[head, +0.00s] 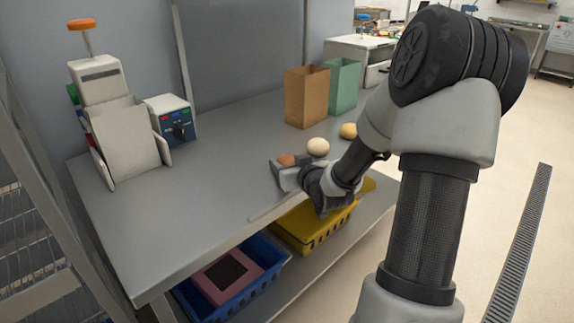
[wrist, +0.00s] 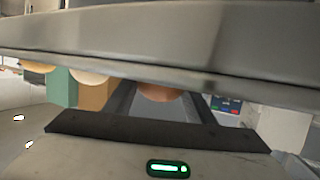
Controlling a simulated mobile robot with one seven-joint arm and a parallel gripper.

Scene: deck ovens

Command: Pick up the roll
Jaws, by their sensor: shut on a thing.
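A reddish-brown roll (head: 286,160) is at the front part of the grey counter in the head view. My gripper (head: 288,166) is shut on it, with the fingers at its sides. In the wrist view the same roll (wrist: 160,92) shows between the two fingers, its upper part hidden by the counter edge. A pale roll (head: 318,147) and a tan roll (head: 348,131) lie on the counter just behind and to the right of my gripper. Whether the held roll touches the counter I cannot tell.
The grey counter (head: 225,170) is clear left of my gripper. A brown bag (head: 306,97) and a green bag (head: 344,85) stand behind. A control box (head: 170,121) and a white machine (head: 124,135) stand left. A yellow basket (head: 310,230) and a blue basket (head: 235,296) sit below.

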